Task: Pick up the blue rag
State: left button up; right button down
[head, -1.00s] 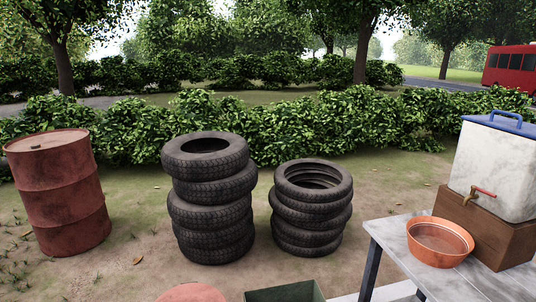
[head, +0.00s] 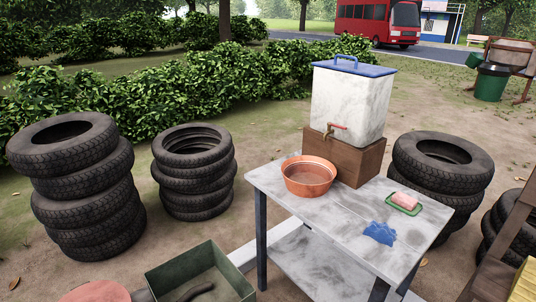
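The blue rag (head: 380,233) lies flat and a little crumpled on the grey weathered table (head: 336,220). It is near the table's right front edge, just in front of a green soap dish (head: 404,208) with a pink soap bar (head: 405,199). Nothing covers the rag. Neither of my grippers is in the head view.
An orange basin (head: 308,178) and a white water tank (head: 350,105) on a brown box (head: 345,158) occupy the table's back. A green bin (head: 240,282) stands on the ground left of the table. Tyre stacks (head: 195,172) stand behind and beside it.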

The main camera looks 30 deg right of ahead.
aim_at(381, 232)
jog(key=z, duration=1.75)
jog(key=i+l+u, duration=0.15)
jog(key=i+l, duration=0.25)
jog(key=i+l+u, duration=0.2)
jog(key=i+l, duration=0.2)
jog(key=i+l+u, duration=0.15)
jog(key=i+l, duration=0.15)
jog(key=l, duration=0.3)
